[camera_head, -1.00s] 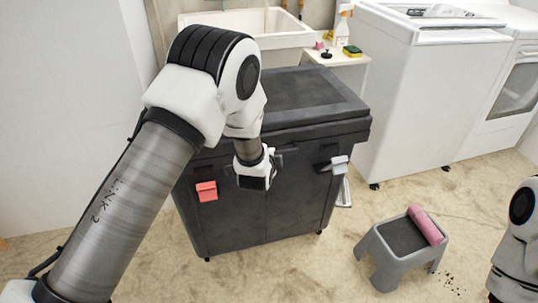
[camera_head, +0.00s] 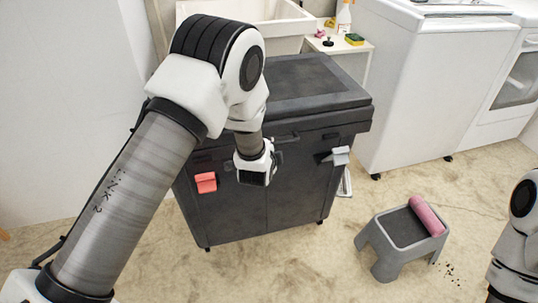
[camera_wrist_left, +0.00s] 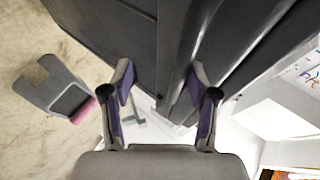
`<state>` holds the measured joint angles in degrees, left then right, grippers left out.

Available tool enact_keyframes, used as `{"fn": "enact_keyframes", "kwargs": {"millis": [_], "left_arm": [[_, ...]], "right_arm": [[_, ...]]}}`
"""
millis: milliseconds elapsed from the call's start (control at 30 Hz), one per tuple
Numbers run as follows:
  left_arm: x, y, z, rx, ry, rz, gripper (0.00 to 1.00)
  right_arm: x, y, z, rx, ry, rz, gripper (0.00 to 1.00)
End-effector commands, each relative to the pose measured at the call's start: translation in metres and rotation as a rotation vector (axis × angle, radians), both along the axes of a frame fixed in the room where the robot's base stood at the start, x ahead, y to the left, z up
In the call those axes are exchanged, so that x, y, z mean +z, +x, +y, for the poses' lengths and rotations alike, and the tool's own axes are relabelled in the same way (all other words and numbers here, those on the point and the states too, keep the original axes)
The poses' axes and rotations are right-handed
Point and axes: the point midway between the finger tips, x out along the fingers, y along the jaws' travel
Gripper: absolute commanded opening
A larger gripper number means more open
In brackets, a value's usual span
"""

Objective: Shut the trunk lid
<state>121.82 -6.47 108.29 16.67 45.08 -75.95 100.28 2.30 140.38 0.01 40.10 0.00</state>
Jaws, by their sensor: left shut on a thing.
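The dark grey trunk (camera_head: 285,205) stands upright in the middle of the head view. Its lid (camera_head: 312,80) lies down flat over the body; I cannot tell whether a thin gap is left. My left gripper (camera_head: 262,178) is at the trunk's front, just below the lid's rim. In the left wrist view its fingers (camera_wrist_left: 163,105) are apart, with the trunk's dark edge between and beyond them. My right gripper is out of view; only part of that arm shows.
A grey stool (camera_head: 400,232) with a pink roll (camera_head: 427,216) stands on the floor to the right. A white sink (camera_head: 245,28) and a small table (camera_head: 340,46) are behind the trunk. White machines (camera_head: 425,75) stand at the back right.

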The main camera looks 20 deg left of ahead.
Motion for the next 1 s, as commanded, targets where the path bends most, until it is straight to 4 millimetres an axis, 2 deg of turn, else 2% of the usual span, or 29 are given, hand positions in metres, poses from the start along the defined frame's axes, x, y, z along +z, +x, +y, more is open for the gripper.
{"fn": "enact_keyframes", "kwargs": {"millis": [67,300,500,1000], "left_arm": [[0.0,-0.015,-0.003,-0.004,0.002,0.02,0.41],[0.035,-0.064,-0.013,-0.007,0.006,0.011,0.41],[0.055,-0.092,-0.019,-0.006,0.005,0.005,0.41],[0.059,-0.096,-0.02,-0.004,0.002,0.002,0.41]], "right_arm": [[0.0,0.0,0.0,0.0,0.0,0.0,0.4],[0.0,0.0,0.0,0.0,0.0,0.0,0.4],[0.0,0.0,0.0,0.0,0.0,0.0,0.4],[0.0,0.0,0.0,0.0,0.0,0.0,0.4]]}}
